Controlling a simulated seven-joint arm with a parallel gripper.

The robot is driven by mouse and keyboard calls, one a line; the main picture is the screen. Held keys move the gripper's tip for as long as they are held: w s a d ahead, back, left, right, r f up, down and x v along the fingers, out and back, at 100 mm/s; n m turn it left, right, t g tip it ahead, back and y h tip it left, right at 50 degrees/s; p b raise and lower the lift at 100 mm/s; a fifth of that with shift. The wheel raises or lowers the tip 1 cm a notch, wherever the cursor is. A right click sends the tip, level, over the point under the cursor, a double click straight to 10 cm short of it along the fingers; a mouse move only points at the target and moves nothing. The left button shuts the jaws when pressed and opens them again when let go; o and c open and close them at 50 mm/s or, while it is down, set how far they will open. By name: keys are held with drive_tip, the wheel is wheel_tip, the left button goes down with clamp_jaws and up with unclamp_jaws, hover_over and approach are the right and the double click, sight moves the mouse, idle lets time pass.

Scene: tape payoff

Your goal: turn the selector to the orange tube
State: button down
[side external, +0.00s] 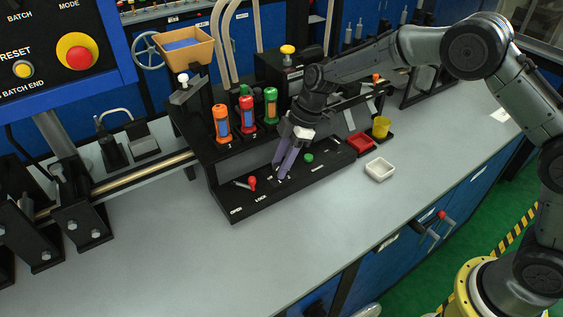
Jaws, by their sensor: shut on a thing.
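The orange tube (222,125) stands upright at the left of a row on the black fixture. A red tube (247,117) and a green tube (271,106) stand to its right. My gripper (281,176) points down at the fixture's low front panel (236,203), below the tubes. Its purple-grey fingers are shut on the selector, which they mostly hide. Which tube the selector points to cannot be made out.
On the panel, a red-knobbed lever (252,183) is left of my fingers and a green button (309,157) is right. A white tray (379,169), a red tray (360,144) and a yellow cup (381,127) lie further right. The front bench is clear.

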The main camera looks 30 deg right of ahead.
drive_tip(key=n+g, duration=0.1)
drive_tip(key=n, duration=0.1)
drive_tip(key=n+g, duration=0.1)
drive_tip(key=n, duration=0.2)
drive_tip(key=shift+w+n, duration=0.2)
drive_tip(key=shift+n, duration=0.1)
idle(0.5)
drive_tip(key=c, duration=0.5)
unclamp_jaws()
drive_tip(key=shift+r, duration=0.1)
drive_tip(key=v, duration=1.3)
drive_tip(key=shift+w+r, duration=0.2)
drive_tip(key=shift+r, duration=0.1)
drive_tip(key=shift+d, duration=0.15)
